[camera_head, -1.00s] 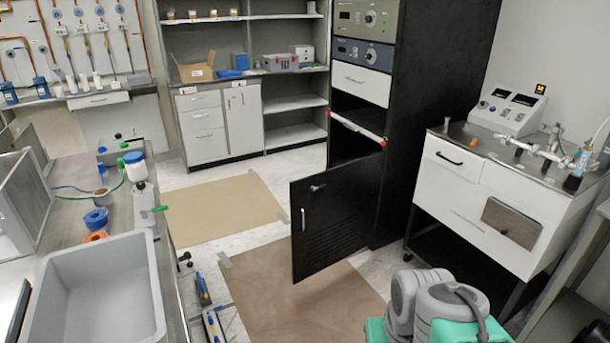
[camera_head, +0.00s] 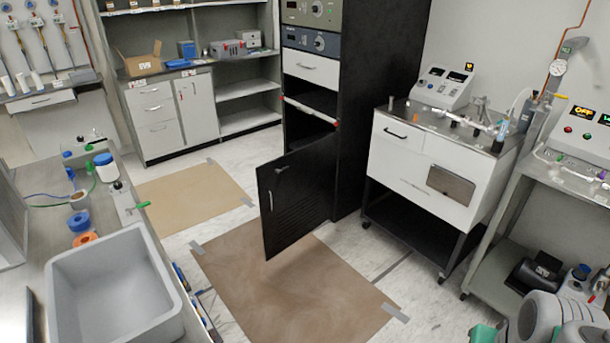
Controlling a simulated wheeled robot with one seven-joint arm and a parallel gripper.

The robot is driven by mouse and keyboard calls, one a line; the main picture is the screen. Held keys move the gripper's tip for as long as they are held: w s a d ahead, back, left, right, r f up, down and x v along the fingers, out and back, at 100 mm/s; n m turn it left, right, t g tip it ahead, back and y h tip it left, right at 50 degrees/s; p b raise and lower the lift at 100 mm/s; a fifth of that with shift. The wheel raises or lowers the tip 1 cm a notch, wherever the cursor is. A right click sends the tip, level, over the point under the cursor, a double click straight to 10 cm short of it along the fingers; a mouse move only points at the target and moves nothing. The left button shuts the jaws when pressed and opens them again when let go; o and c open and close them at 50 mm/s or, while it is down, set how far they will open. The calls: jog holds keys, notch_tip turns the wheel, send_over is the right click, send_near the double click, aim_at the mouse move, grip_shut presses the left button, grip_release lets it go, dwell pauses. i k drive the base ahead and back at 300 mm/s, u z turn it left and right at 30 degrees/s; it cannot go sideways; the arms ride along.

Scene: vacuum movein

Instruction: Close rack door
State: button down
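The black rack (camera_head: 385,90) stands at the back, right of centre, with instrument panels and a white drawer (camera_head: 310,74) in its upper part. Its black lower door (camera_head: 297,200) is hinged at the rack and swung wide open, reaching out over the floor. The door has a vertical handle near its free edge and a dark latch near its top. A white bar with red ends (camera_head: 310,112) crosses the rack opening above the door. The grey rounded part at the lower right looks like my arm.
A brown mat (camera_head: 285,295) covers the floor before the door; a tan mat (camera_head: 190,197) lies behind it. A bench with a grey sink (camera_head: 60,263) lines the left. A white wheeled cart (camera_head: 405,165) stands right of the rack. Another bench (camera_head: 520,165) stands farther right.

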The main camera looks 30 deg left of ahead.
aim_at(292, 202)
jog(key=u, duration=0.15)
jog(key=i, duration=1.35)
jog(key=u, duration=0.6)
jog(key=i, duration=0.9)
jog(key=u, duration=1.6)
jog(key=i, duration=0.85)
jog(key=u, duration=0.95)
